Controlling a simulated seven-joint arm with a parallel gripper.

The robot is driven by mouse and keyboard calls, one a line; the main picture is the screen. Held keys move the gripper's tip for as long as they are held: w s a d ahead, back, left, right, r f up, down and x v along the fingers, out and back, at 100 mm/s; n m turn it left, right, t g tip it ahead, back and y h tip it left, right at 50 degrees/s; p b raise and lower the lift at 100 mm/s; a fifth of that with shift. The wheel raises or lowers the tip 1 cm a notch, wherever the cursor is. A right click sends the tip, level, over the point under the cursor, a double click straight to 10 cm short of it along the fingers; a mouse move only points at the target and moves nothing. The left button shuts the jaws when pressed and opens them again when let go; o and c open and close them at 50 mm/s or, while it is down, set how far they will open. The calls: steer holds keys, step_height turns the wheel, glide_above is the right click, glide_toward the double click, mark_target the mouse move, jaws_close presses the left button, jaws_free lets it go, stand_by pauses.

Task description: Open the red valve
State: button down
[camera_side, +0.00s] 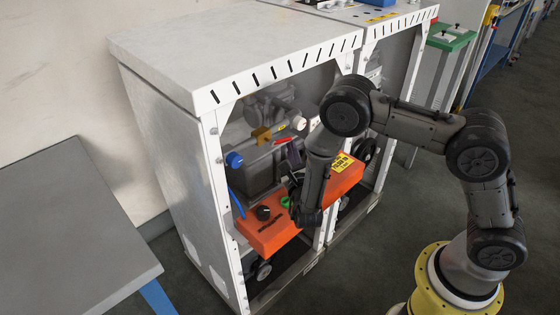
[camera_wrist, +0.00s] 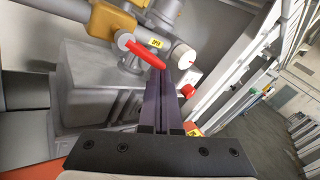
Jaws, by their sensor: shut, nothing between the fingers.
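The red valve is a flat red handle (camera_wrist: 146,54) on a brass-yellow body (camera_wrist: 110,20) in the wrist view, lying slanted beside a yellow label that seems to read OPEN. In the side view the red handle (camera_side: 284,140) shows small inside the white frame, next to the brass-yellow body (camera_side: 261,135). My gripper (camera_wrist: 170,76) is shut and empty, its dark purple fingers pointing at the right end of the handle. Whether the tips touch the handle I cannot tell. In the side view my gripper (camera_side: 292,150) is just below the handle and partly hidden by my arm.
A white round knob (camera_wrist: 183,56) and a smaller red knob (camera_wrist: 188,91) lie close to the fingers. A grey block (camera_wrist: 90,80) stands left of them. An orange panel (camera_side: 270,236) juts out below. White frame posts (camera_side: 220,180) bound the opening.

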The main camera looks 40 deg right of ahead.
steer(key=s+a+f, duration=0.4)
steer(key=s+f, duration=0.2)
steer(key=s, duration=0.5)
steer(key=shift+a+f, duration=0.15)
steer(key=shift+a, duration=0.25)
steer(key=shift+s+d, duration=0.1)
